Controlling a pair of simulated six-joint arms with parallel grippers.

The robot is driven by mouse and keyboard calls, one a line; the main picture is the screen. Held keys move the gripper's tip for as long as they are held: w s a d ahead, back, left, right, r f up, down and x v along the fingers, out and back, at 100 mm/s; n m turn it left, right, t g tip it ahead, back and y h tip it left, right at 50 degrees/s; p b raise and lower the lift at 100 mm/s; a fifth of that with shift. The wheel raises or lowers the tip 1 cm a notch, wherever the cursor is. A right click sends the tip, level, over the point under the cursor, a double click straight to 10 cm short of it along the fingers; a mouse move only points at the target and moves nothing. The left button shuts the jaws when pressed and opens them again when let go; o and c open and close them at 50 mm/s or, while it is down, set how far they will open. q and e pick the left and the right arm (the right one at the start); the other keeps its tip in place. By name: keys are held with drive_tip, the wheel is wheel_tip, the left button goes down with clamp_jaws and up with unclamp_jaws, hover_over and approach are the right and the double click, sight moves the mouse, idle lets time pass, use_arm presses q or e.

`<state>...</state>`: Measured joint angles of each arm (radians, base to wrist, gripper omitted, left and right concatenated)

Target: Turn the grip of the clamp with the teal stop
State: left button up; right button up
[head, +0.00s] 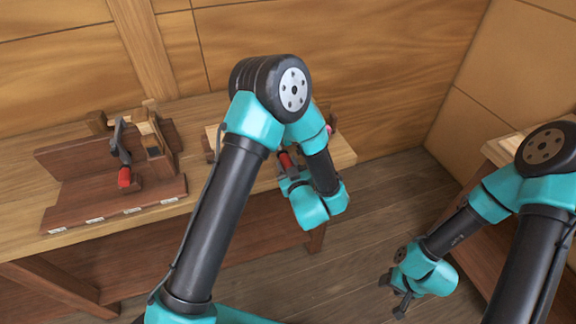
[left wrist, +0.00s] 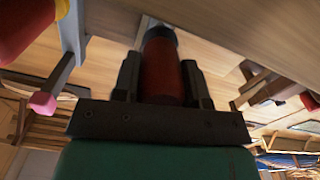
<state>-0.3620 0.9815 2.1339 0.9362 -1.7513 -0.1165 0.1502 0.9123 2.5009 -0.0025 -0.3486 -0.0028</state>
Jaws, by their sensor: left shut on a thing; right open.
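My left gripper (head: 287,165) is over the right part of the bench and shut on a red grip (head: 285,161). In the left wrist view the dark red cylindrical grip (left wrist: 163,72) stands between the two black fingers, with a dark collar at its far end. I cannot make out a teal stop; the far end of the held clamp is mostly hidden by my arm and the fingers. A bar with a pink end (left wrist: 42,102) lies left of the gripper in the left wrist view. My right gripper (head: 402,297) is open and empty, low over the floor at the right.
A wooden stand on the left of the bench (head: 232,103) carries a dark clamp (head: 119,145) with a red grip (head: 125,178). A red and yellow thing (left wrist: 28,28) is close by at the wrist view's upper left. Bare floor (head: 375,220) lies right of the bench.

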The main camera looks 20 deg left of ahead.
use_arm(q)
drive_tip(key=shift+n, duration=1.3)
drive_tip(key=o, duration=0.9)
drive_tip(key=v, duration=1.7)
drive_tip(key=shift+s, duration=0.2)
